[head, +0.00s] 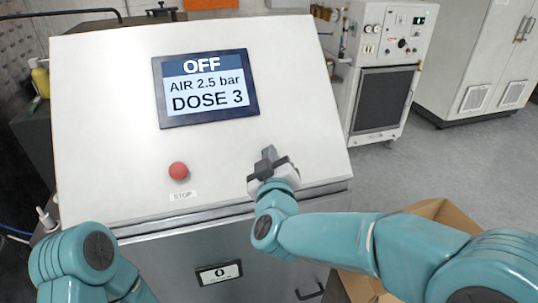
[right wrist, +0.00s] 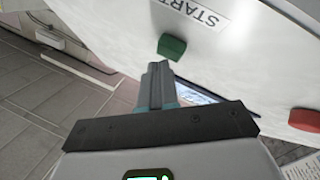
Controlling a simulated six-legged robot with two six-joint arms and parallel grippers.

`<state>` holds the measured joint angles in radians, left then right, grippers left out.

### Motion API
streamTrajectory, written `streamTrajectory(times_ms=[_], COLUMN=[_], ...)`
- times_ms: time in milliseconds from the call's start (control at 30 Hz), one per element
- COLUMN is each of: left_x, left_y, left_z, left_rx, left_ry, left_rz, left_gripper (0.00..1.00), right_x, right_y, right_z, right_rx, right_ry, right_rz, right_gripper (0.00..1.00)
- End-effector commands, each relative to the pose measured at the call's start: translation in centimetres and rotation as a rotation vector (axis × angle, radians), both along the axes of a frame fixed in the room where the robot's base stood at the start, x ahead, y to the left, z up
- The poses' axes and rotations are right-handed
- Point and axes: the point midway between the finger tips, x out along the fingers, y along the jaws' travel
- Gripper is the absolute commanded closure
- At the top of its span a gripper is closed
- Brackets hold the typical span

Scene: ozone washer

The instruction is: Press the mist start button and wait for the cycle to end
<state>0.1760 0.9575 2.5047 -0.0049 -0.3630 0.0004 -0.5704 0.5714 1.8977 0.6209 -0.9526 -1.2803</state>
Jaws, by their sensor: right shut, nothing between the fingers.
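The washer's white sloped panel (head: 110,110) carries a display (head: 206,90) reading OFF, AIR 2.5 bar, DOSE 3. A green button (right wrist: 172,47) beside a START label (right wrist: 195,12) shows in the right wrist view. In the head view that button is hidden, seemingly by my gripper. My right gripper (head: 267,156) is shut and empty over the right part of the panel. In the wrist view its fingertips (right wrist: 158,68) are close to the green button; I cannot tell whether they touch it. My left arm shows at lower left, its gripper out of view.
A red button (head: 178,171) with a STOP label (head: 182,195) is on the panel left of my right gripper. A cardboard box (head: 445,212) stands on the floor at right. A wheeled machine (head: 385,65) and a white cabinet (head: 470,60) stand behind, with clear floor before them.

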Motion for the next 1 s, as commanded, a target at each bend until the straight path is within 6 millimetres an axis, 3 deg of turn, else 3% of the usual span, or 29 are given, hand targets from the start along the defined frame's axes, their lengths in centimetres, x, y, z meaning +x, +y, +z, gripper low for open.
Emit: streamTrajectory(times_ms=[1000], left_x=[0.00], left_y=[0.00], left_z=[-0.27], left_rx=[0.000], left_ry=[0.000], left_rz=[0.000], left_gripper=[1.00], right_x=[0.56], right_y=[0.17], right_z=[-0.60], right_rx=[0.000], right_ry=[0.000], right_rz=[0.000], right_gripper=[1.00])
